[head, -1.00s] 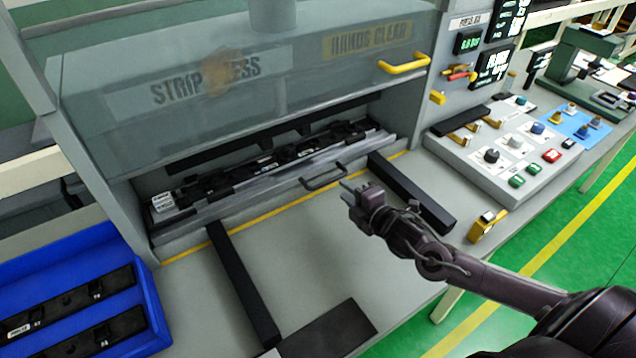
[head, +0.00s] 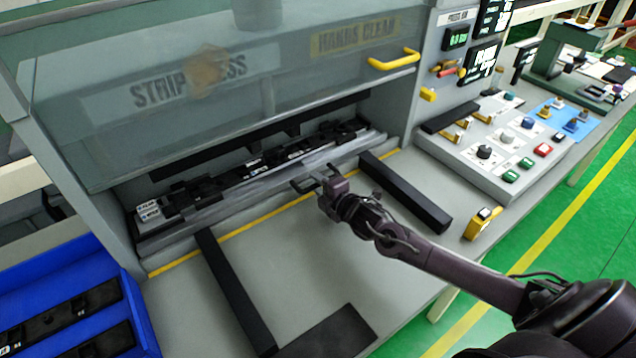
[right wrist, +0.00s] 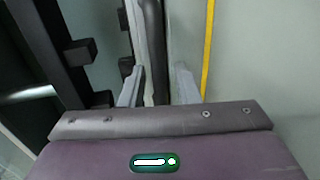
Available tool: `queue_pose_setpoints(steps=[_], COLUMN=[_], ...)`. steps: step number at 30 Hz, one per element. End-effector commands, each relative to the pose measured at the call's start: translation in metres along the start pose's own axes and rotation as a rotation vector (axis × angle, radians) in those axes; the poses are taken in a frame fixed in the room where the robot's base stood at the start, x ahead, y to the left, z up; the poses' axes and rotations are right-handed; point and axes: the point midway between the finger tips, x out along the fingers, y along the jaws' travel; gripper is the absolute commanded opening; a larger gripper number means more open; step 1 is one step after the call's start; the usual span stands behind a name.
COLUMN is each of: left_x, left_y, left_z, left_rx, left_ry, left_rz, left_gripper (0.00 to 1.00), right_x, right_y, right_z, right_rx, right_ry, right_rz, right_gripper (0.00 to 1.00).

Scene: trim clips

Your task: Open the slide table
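The slide table (head: 235,188) is a grey plate with a dark fixture strip on it, sitting inside the press under the clear guard. Its dark bar handle (head: 301,186) sticks out at the front edge. My right gripper (head: 321,176) is at the handle's right part. In the right wrist view, the handle bar (right wrist: 154,50) runs between the two grey fingers of my right gripper (right wrist: 158,86), with a gap visible on the finger's right side. The fingers look open around the bar; contact is not clear. My left gripper is out of view.
Two black rails (head: 236,292) and (head: 405,192) lie on the grey bench in front of the press. A blue bin (head: 143,318) with black strips stands at the left. A button panel (head: 480,165) is at the right. The guard has a yellow handle (head: 394,60).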

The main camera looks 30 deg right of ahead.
Motion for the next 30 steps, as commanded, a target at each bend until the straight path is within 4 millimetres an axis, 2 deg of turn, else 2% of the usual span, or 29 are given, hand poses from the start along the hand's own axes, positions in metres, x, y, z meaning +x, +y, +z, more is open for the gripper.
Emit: queue_pose_setpoints(steps=[8, 15, 30], left_x=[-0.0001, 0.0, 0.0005], left_y=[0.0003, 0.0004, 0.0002], left_z=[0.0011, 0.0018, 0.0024], left_rx=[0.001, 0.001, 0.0], left_ry=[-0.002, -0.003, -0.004], left_rz=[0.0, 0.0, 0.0], left_gripper=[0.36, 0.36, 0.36], right_x=[0.002, 0.0018, 0.0024], right_y=[-0.0007, -0.0006, -0.001], right_z=[-0.0003, -0.0002, -0.0055], right_rx=[0.0, 0.0, 0.0], right_ry=[0.001, 0.0, 0.001], right_rz=[-0.001, -0.001, -0.001], right_gripper=[0.29, 0.0, 0.0])
